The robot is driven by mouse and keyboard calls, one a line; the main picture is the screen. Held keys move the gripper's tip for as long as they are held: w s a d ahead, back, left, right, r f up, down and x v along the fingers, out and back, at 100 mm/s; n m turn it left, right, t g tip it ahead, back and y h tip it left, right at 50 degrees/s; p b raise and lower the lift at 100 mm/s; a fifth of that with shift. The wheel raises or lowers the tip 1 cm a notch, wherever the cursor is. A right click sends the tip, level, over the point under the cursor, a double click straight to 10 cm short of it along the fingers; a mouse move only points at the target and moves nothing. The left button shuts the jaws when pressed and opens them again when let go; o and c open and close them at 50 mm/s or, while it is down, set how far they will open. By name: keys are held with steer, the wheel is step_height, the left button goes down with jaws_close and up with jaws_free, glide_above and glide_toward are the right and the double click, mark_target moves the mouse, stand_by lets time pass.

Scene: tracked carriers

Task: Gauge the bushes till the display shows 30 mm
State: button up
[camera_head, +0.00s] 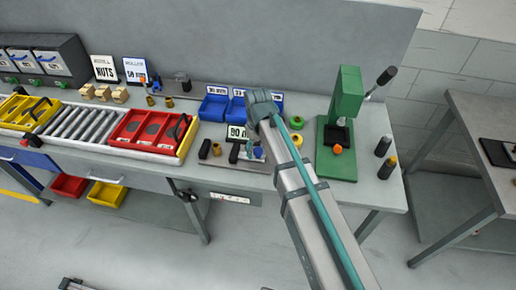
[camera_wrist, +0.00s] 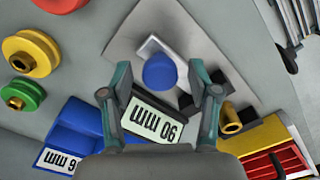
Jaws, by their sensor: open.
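The gauge plate (camera_wrist: 125,40) lies under my gripper, with a pale angled bracket on it; the plate also shows in the head view (camera_head: 228,165). A blue round piece (camera_wrist: 160,72) stands against the bracket; it shows small in the head view (camera_head: 258,152). The display (camera_wrist: 152,118) is upside down in the wrist view and seems to read 90 mm, though I am unsure. A brass bush (camera_wrist: 230,119) stands at the plate's right; it also shows in the head view (camera_head: 216,149). My gripper (camera_wrist: 160,75) is open above the plate, its fingers either side of the blue piece.
Blue bins (camera_head: 213,107) with labels stand behind the plate. Red, yellow (camera_wrist: 30,53) and green grooved wheels lie at the wrist view's left. A green press (camera_head: 346,105) stands right of my arm. A roller conveyor with a red tray (camera_head: 150,146) runs at left.

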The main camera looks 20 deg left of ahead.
steer(key=shift+f, duration=0.25)
jaws_close()
stand_by(0.3)
